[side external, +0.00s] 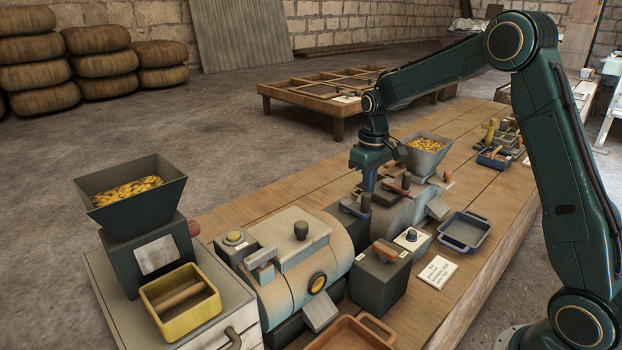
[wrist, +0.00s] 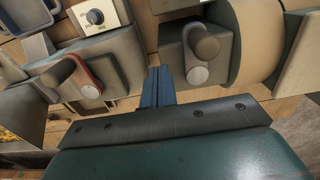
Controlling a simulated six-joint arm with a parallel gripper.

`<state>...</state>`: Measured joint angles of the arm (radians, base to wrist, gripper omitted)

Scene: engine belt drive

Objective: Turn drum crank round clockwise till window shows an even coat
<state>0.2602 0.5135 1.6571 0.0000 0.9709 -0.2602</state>
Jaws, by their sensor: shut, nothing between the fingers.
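The drum (side external: 310,255) is a cream cylinder lying on the bench, with a small round amber window (side external: 318,282) low on its near side. Whether the coat behind the window is even is too small to tell. A grey crank with a rounded knob (wrist: 203,45) shows in the wrist view on a dark housing beside the drum's end. In the side view a dark crank (side external: 353,208) shows there, just under my gripper. My gripper (wrist: 158,74) points down with its fingers shut and empty, beside the grey crank. I cannot tell whether they touch.
A red-armed crank (wrist: 82,74) sits on the neighbouring machine. A switch box with a blue knob (side external: 411,237) and a blue-grey tray (side external: 464,231) stand near the front edge. A dark hopper (side external: 131,191) and yellow tray (side external: 180,303) are at left.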

